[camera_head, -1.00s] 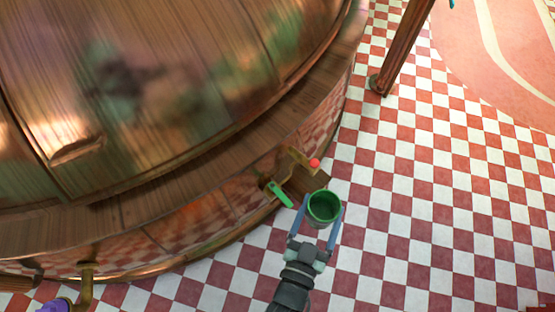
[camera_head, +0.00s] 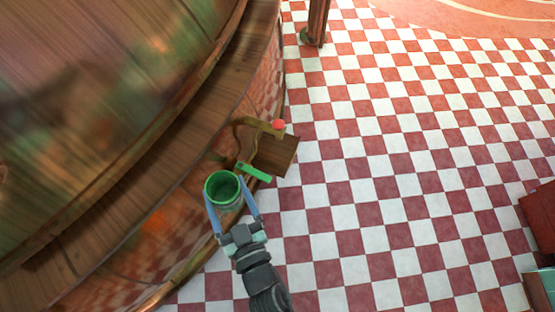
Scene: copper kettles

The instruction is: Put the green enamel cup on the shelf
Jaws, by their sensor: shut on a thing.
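The green enamel cup (camera_head: 222,187) is upright, its open mouth facing up toward the camera. My gripper (camera_head: 232,197) is shut on it, with one blue finger on each side of the cup. The small wooden shelf (camera_head: 277,157) juts from the side of the copper kettle, up and to the right of the cup. A red knob (camera_head: 279,125) and a green handle (camera_head: 254,171) show beside the shelf. The cup appears apart from the shelf, in front of the kettle's wall.
The big copper kettle (camera_head: 90,110) with its wooden rim fills the left. The checkered floor (camera_head: 400,170) is open to the right. A wooden post (camera_head: 317,22) stands at the top, and a brown box-like thing (camera_head: 540,225) is at the right edge.

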